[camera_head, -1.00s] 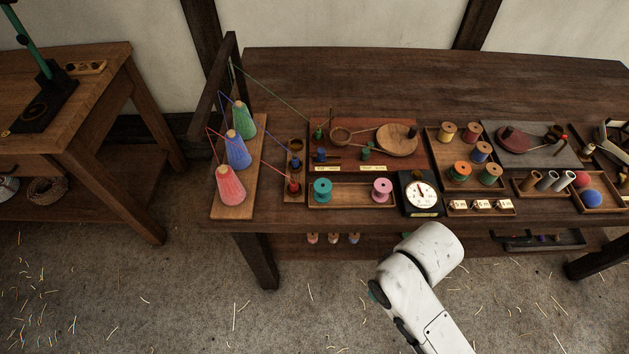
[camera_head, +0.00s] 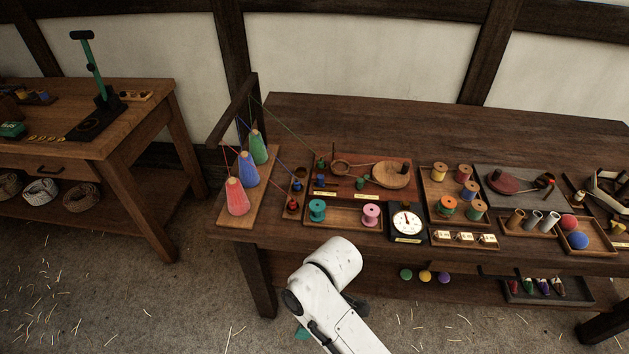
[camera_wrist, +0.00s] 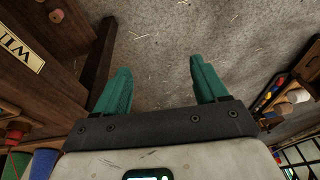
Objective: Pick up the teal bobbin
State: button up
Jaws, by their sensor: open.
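The teal bobbin (camera_head: 317,210) stands at the left end of a shallow wooden tray (camera_head: 343,221) near the front edge of the bench. A pink bobbin (camera_head: 371,214) stands at the right in the same tray. My gripper (camera_wrist: 160,78) shows in the wrist view with its two teal fingers apart and only floor between them. In the head view my arm rises in front of the bench and hides most of the gripper, which is low and short of the tray. The teal bobbin cannot be made out in the wrist view.
A dial scale (camera_head: 407,222) stands right of the tray. Red, blue and green thread cones (camera_head: 237,197) stand at the left, with threads running to a small winder. A tray of spools (camera_head: 447,207) is further right. The floor (camera_head: 200,310) before the bench is clear but for scraps.

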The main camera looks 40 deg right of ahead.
jog(key=w+d+r+n, duration=0.1)
jog(key=w+r+n, duration=0.2)
jog(key=w+n, duration=0.55)
notch_tip(320, 180, up, 8)
jog(key=n+g+h+p, duration=0.2)
jog(key=n, duration=0.8)
send_over(317, 205)
notch_tip(317, 205, down, 11)
jog(key=b, duration=0.8)
jog(key=shift+d+r+b, duration=0.1)
jog(key=shift+r+b, duration=0.1)
jog(key=shift+b, duration=0.15)
jog(key=shift+c, duration=0.3)
